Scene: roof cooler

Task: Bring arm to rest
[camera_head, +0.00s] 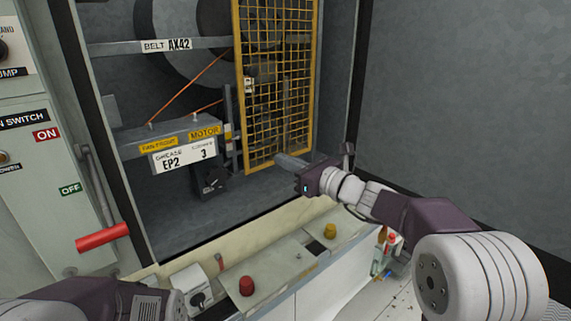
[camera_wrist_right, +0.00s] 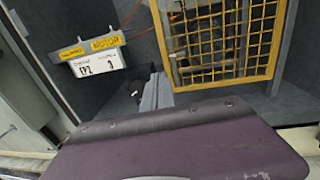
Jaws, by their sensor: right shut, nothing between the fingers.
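My right arm (camera_head: 430,215) reaches in from the right in the head view. Its gripper (camera_head: 287,160) is shut and empty, in front of the open cabinet by the lower edge of the yellow mesh guard (camera_head: 262,148). The wrist view shows the grey fingers (camera_wrist_right: 155,92) together, below the guard (camera_wrist_right: 215,65) and right of the white grease label (camera_wrist_right: 98,62). I cannot tell whether the fingers touch the guard. My left arm (camera_head: 90,300) lies along the bottom left of the head view; its gripper is not seen.
A control panel with a red-handled switch (camera_head: 103,237) stands at the left. A ledge below the opening carries a box with a red knob (camera_head: 246,285) and a yellow knob (camera_head: 330,230). Bottles (camera_head: 383,250) stand at lower right. A plain grey wall (camera_head: 460,100) fills the right.

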